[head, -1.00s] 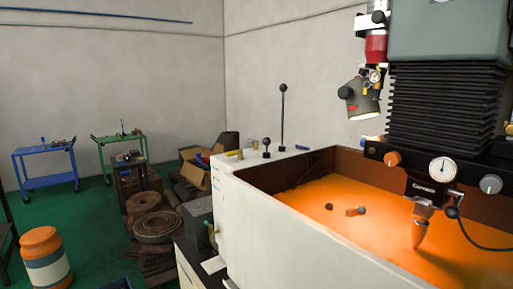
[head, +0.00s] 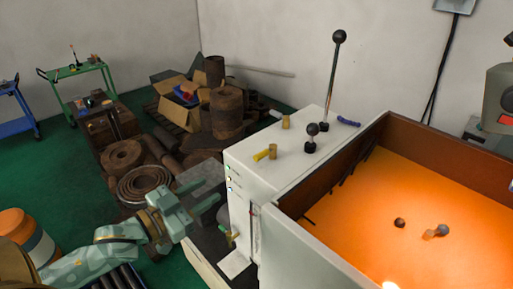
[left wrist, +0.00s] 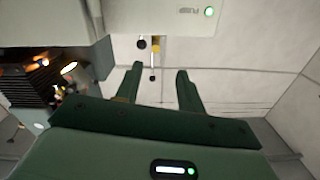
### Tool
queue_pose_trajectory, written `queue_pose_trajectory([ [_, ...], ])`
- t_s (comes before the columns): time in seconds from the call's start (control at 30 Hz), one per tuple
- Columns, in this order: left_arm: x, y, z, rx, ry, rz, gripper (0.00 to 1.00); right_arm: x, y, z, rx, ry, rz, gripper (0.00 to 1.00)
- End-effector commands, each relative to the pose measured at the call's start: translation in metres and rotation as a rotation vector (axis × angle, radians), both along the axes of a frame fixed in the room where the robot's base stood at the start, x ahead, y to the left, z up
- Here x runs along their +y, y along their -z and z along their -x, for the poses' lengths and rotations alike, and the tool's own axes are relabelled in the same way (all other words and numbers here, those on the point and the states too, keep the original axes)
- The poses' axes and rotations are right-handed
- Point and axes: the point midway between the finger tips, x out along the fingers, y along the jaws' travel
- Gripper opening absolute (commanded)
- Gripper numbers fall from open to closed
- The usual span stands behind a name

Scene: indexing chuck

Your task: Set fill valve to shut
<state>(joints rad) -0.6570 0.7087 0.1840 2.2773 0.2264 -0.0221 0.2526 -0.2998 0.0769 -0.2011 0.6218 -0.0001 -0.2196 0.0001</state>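My left gripper (head: 203,194) is open and empty in the head view, left of the white machine cabinet (head: 262,235) and apart from it. Its two fingers also show spread in the left wrist view (left wrist: 158,70). On the cabinet top stand a tall black-knobbed lever (head: 331,82), a short black-knobbed lever (head: 311,141), a yellow handle (head: 265,153), a brass stub (head: 286,122) and a blue handle (head: 348,122). A small brass-coloured valve (head: 231,237) sits low at the cabinet's left side. I cannot tell which is the fill valve. My right gripper is out of view.
The orange-lit tank (head: 445,205) with brown walls fills the right side. Rusty rings (head: 145,187), cylinders and an open cardboard box (head: 178,113) clutter the floor behind my gripper. An orange-and-white drum (head: 28,235) stands at lower left.

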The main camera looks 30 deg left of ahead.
Motion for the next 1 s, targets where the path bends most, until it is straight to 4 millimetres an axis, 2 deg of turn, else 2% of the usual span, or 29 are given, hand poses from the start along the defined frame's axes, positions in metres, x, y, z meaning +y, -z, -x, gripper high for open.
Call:
queue_pose_trajectory([
  [0.03, -0.005, -0.01, 0.0, -0.012, 0.015, 0.005, 0.39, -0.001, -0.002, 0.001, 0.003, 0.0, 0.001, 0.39],
  [0.17, -0.012, -0.015, -0.009, -0.024, 0.023, 0.009, 0.39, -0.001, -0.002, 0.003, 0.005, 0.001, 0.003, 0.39],
  [0.27, -0.017, -0.015, -0.025, -0.025, 0.023, 0.009, 0.39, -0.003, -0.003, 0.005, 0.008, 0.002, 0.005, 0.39],
  [0.7, -0.049, -0.015, -0.12, -0.023, 0.021, 0.008, 0.39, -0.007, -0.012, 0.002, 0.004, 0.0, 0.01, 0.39],
  [0.83, -0.056, -0.014, -0.139, -0.02, 0.02, 0.008, 0.39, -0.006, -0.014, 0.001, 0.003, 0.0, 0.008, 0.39],
  [1.0, -0.06, -0.013, -0.151, -0.019, 0.021, 0.007, 0.39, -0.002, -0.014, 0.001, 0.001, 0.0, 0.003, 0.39],
])
